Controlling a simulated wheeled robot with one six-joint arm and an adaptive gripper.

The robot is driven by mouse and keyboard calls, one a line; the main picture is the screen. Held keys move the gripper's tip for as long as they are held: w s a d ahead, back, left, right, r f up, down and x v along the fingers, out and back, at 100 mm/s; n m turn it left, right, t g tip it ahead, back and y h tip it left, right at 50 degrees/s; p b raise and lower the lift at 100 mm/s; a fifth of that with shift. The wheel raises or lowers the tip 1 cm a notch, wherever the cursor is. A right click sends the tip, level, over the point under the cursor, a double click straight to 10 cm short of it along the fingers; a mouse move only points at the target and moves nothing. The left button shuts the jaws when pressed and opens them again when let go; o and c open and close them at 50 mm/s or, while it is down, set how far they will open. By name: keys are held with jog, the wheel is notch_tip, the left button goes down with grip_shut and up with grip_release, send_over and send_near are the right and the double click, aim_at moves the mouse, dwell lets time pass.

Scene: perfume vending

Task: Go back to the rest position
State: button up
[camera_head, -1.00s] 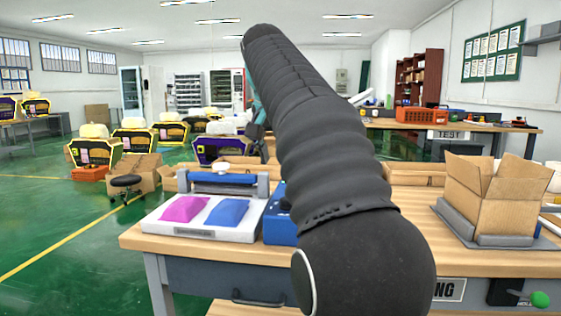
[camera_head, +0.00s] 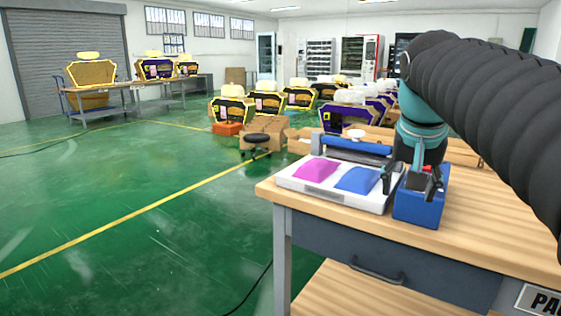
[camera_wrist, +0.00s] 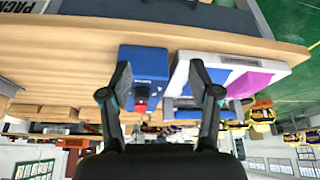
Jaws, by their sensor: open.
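My gripper (camera_head: 410,183) is open and empty, its fingers pointing down in the head view. It shows at the front left of the wooden table (camera_head: 480,215), in front of or above a blue box (camera_head: 420,208); the gap between them is hard to judge. In the wrist view, which looks upside down, the two spread fingers (camera_wrist: 160,93) stand on either side of part of the blue box (camera_wrist: 150,62), which has a red part (camera_wrist: 141,106). My dark sleeved arm fills the right of the head view and hides part of the table.
A white tray (camera_head: 295,182) with a pink pad (camera_head: 316,169) and a blue pad (camera_head: 358,180) lies left of the blue box. A stool (camera_head: 257,139) and cardboard boxes stand behind.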

jog(key=s+a+f+n+y, duration=0.1)
jog(key=s+a+f+n, duration=0.1)
jog(key=s+f, duration=0.6)
jog(key=s+a+f+n+t, duration=0.1)
jog(key=s+a+f, duration=0.3)
jog(key=s+f, duration=0.4)
notch_tip(320, 180, down, 6)
jog(key=shift+a+r+n+y, duration=0.15)
jog(key=shift+a+n+y, duration=0.25)
jog(key=shift+n, duration=0.4)
